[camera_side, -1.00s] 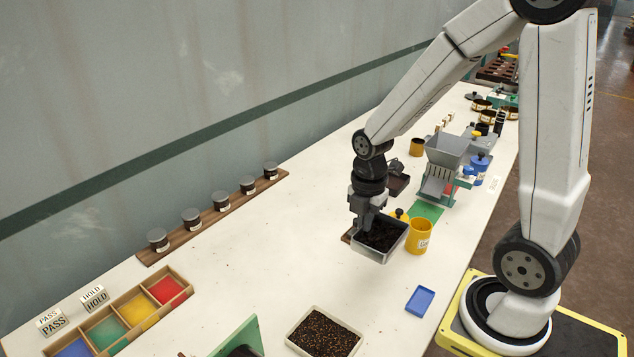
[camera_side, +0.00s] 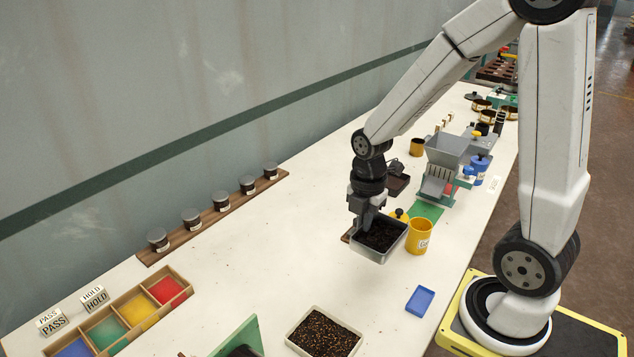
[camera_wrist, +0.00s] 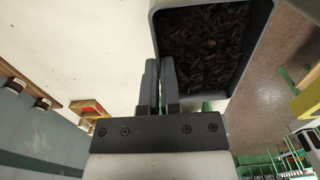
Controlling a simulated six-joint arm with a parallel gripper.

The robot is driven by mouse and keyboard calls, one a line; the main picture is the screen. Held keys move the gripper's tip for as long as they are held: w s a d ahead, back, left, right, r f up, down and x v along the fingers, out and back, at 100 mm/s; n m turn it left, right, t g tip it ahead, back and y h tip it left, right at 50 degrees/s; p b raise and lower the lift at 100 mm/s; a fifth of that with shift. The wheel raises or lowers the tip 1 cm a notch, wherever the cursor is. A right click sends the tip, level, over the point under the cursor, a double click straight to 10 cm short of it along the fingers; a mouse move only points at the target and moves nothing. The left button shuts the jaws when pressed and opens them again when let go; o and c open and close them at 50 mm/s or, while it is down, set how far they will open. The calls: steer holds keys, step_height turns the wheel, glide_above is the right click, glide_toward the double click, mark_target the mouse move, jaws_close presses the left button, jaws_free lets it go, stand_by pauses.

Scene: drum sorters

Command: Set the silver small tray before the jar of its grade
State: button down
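The silver small tray (camera_side: 368,251) is filled with dark brown flakes. My gripper (camera_side: 364,220) is shut on its near-left wall in the side view. In the wrist view the two fingers (camera_wrist: 160,85) pinch the wall of the silver tray (camera_wrist: 157,32). The tray looks level; I cannot tell how far it is above the table. Several dark-lidded jars stand in a row on a wooden board (camera_side: 208,221) by the wall, among them a front jar (camera_side: 158,241) and a far jar (camera_side: 271,171). Their white labels are too small to read.
A yellow cup (camera_side: 419,238) stands close right of the tray. A larger tray of dark grains (camera_side: 290,338) is at the front, a blue dish (camera_side: 421,301) to its right. A divided colour box (camera_side: 190,286) and PASS and HOLD signs are front left. The table between board and tray is clear.

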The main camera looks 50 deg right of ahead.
steer(key=w+a+f+m, duration=0.1)
steer(key=w+a+m, duration=0.2)
steer(key=m, duration=0.6)
steer(key=w+a+f+m, duration=0.1)
steer(key=w+a+m, duration=0.2)
steer(key=w+m, duration=0.4)
steer(key=shift+a+f+m, duration=0.2)
steer(key=shift+a+m, duration=0.2)
steer(key=shift+m, duration=0.5)
steer(key=shift+w, duration=0.1)
steer(key=w+d+f+m, duration=0.2)
steer(key=w+d+m, duration=1.4)
steer(key=w, duration=0.3)
steer(key=w+d+f+m, duration=0.1)
steer(key=w+d+m, duration=0.1)
steer(key=d+m, duration=0.4)
steer(key=d, duration=0.2)
steer(key=shift+d+f+m, duration=0.3)
